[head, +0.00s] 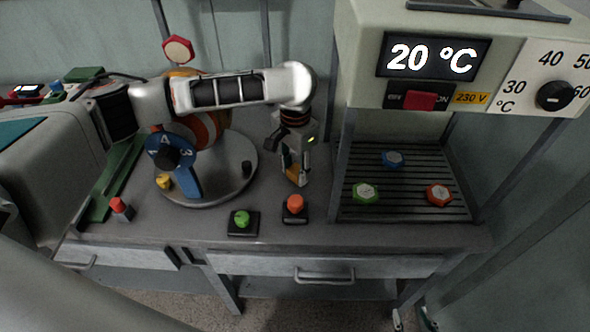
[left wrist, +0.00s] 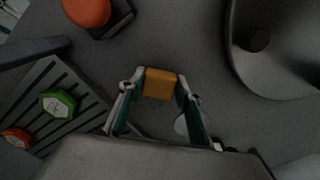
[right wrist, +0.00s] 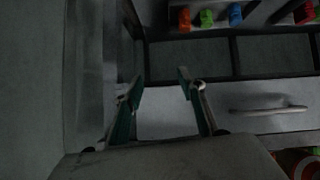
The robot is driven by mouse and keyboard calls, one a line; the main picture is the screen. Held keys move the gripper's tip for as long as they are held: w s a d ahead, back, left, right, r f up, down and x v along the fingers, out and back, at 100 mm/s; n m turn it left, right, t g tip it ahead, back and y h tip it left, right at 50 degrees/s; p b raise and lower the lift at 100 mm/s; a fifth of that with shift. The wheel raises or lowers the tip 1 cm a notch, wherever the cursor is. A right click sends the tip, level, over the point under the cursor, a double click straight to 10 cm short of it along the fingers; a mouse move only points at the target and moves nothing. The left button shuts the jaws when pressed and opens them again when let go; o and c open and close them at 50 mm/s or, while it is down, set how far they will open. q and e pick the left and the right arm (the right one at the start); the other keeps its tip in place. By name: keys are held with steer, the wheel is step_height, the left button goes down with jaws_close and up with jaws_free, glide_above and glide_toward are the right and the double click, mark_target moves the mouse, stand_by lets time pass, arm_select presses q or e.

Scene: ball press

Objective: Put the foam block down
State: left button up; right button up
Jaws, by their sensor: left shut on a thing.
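The foam block is a small orange-yellow block (left wrist: 160,84), seen between the fingertips of my left gripper (left wrist: 161,88) in the left wrist view. The left gripper is shut on it. In the head view the left gripper (head: 297,176) points down over the grey worktop (head: 310,219), between the round grey base and the slatted rack. The block is partly hidden by the fingers there. I cannot tell whether it touches the worktop. My right gripper (right wrist: 158,88) is open and empty in the right wrist view, facing the drawer fronts; the head view does not show it.
A red button (head: 295,204) and a green button (head: 242,219) stand near the worktop's front edge. The slatted rack (head: 405,208) holds green, blue and orange pieces under a heater display.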

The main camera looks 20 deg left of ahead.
arm_select(q)
steer(key=shift+r+p, duration=0.15)
steer(key=shift+p, duration=0.2)
steer(key=shift+w, duration=0.1)
arm_select(e)
steer(key=shift+d+r, duration=0.1)
steer(key=shift+r, duration=0.3)
arm_select(q)
steer(key=shift+p, duration=0.45)
arm_select(e)
steer(key=shift+d+r, duration=0.1)
steer(key=shift+r, duration=0.05)
arm_select(q)
steer(key=shift+p, duration=0.9)
arm_select(e)
steer(key=shift+w+d+r, duration=0.1)
steer(key=shift+d+r, duration=0.2)
steer(key=shift+r, duration=0.55)
arm_select(q)
steer(key=shift+f+p, duration=0.2)
steer(key=shift+p, duration=0.55)
arm_select(e)
steer(key=shift+d+r+h, duration=0.15)
steer(key=shift+r+h, duration=0.15)
steer(key=shift+r, duration=0.15)
